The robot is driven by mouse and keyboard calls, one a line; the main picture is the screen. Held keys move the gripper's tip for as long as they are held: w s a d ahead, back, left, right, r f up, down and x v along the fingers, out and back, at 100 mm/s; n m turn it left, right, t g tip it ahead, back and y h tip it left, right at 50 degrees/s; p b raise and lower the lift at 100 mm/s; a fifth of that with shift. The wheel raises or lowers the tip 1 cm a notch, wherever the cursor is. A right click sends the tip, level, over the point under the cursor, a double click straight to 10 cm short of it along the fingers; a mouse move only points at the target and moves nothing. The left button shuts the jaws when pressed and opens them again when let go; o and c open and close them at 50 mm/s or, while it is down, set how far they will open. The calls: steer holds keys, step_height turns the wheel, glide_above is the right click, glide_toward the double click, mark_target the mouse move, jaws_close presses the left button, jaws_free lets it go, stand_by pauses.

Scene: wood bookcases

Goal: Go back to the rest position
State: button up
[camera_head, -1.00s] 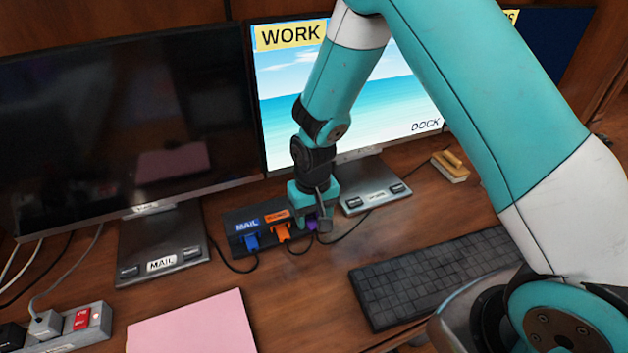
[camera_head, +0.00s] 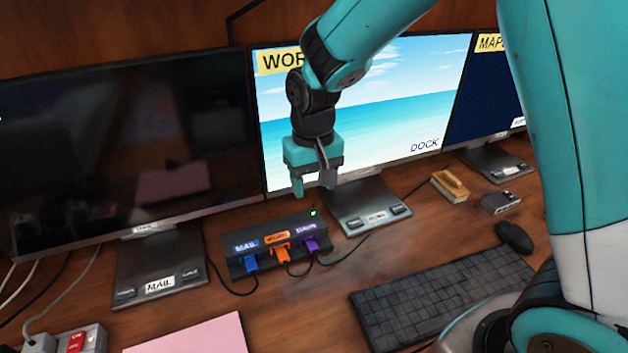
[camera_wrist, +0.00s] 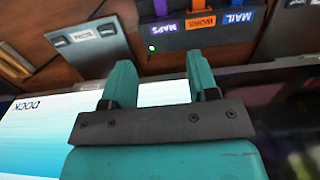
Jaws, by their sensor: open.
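My gripper (camera_head: 313,181) is open and empty. In the head view it hangs in front of the lit WORK monitor (camera_head: 400,115), above and apart from the dark dock box (camera_head: 238,267). In the wrist view the two teal fingers (camera_wrist: 157,84) are spread with nothing between them. The dock box holds a blue MAIL plug (camera_head: 250,261), an orange plug (camera_head: 283,254) and a purple plug (camera_head: 312,243). A small green light (camera_wrist: 152,48) glows on the box.
A dark monitor (camera_head: 120,140) stands at the left and a MAPS monitor (camera_head: 490,95) at the right. A keyboard (camera_head: 440,290), mouse (camera_head: 514,237), pink sheet (camera_head: 190,337), wooden brush (camera_head: 450,186) and power strip (camera_head: 65,342) lie on the desk. Cables run from the box.

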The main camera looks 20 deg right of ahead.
steer(key=s+a+r+n+y, duration=0.1)
steer(key=s+r+n, duration=0.1)
steer(key=s+r, duration=0.2)
steer(key=s+a+r+n+y, duration=0.1)
steer(key=s+r, duration=0.3)
steer(key=s, duration=0.6)
steer(key=s+a+r+n+y+p, duration=0.1)
steer(key=s+r+n, duration=0.3)
steer(key=s, duration=0.4)
steer(key=shift+a+y, duration=0.6)
steer(key=shift+a, duration=0.05)
steer(key=shift+w, duration=0.1)
steer(key=shift+c, duration=0.2)
stand_by(0.7)
